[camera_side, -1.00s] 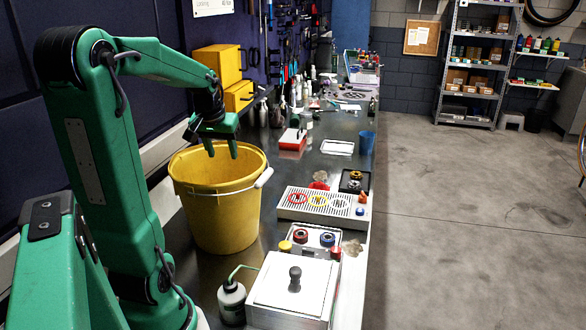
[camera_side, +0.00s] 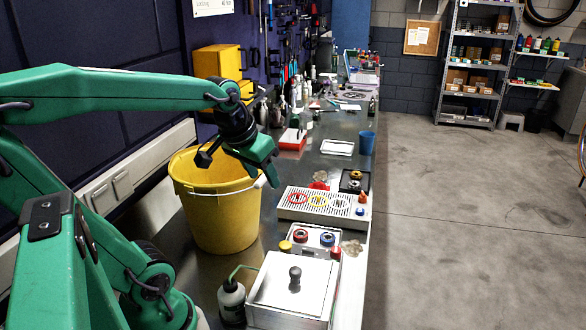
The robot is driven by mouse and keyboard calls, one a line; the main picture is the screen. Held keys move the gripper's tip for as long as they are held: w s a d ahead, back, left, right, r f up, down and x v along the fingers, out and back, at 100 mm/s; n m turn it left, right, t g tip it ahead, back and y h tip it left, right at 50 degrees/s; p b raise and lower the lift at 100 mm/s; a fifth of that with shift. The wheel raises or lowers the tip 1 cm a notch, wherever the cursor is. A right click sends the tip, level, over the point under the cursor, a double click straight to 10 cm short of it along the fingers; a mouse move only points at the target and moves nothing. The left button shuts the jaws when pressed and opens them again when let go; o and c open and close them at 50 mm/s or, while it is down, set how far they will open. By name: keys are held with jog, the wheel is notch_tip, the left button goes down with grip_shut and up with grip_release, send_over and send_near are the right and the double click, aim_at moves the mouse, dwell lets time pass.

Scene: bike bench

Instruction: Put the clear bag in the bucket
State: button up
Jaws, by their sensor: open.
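The yellow bucket (camera_side: 222,217) stands upright on the bench, its rim and white handle grip showing. I see no bag in it, but its floor is hidden. A small crumpled, see-through-looking patch (camera_side: 352,247) lies by the bench's right edge and may be the clear bag. A similar patch (camera_side: 320,176) shows behind the slotted tray, above something red; I cannot tell which is the bag. My gripper (camera_side: 270,172) is open and looks empty, tilted down to the right, in front of the bucket's right rim in the picture.
A slotted white tray (camera_side: 300,211) with coloured rings lies right of the bucket. A white lidded box (camera_side: 293,285) and a dark bottle with a green spout (camera_side: 232,300) stand in front. A blue cup (camera_side: 367,142) stands farther back by the bench edge.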

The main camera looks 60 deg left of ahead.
jog(key=s+d+f+m+h, duration=0.1)
jog(key=s+d+m, duration=0.2)
jog(key=d, duration=0.6)
jog(key=shift+s+d+m+t+h, duration=0.3)
jog(key=shift+s+m+t, duration=0.1)
jog(key=shift+s, duration=0.3)
jog(key=shift+a, duration=0.1)
